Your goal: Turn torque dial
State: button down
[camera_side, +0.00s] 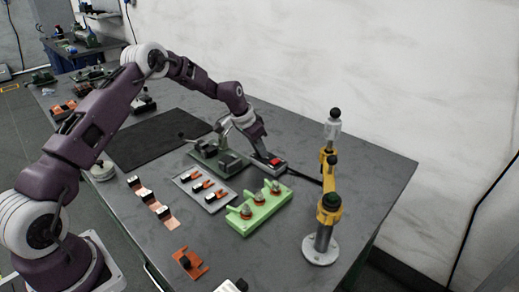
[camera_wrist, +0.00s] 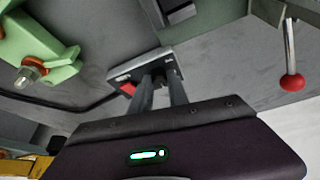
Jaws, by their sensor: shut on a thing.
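The torque dial belongs to a small grey box (camera_side: 277,168) with a red part on its top, near the middle of the table. In the wrist view the box (camera_wrist: 117,75) lies under my fingertips, with its red part to their left. My gripper (camera_side: 263,155) reaches down onto the box from above. In the wrist view my gripper (camera_wrist: 158,77) is shut at a small dark knob on the box. The fingers hide most of the knob, so its angle cannot be read.
A green fixture (camera_side: 244,227) with several bolts stands in front of the box. A yellow-and-black tool on a stand (camera_side: 321,250) is at the right. A grey tray (camera_side: 212,207) with copper pieces and a green machine (camera_side: 205,160) are to the left. A red-knobbed lever (camera_wrist: 292,82) shows right.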

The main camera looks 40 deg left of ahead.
jog(key=shift+m, duration=0.3)
dwell(0.4)
jog(key=c, duration=1.3)
grip_release()
jog(key=shift+o, duration=0.2)
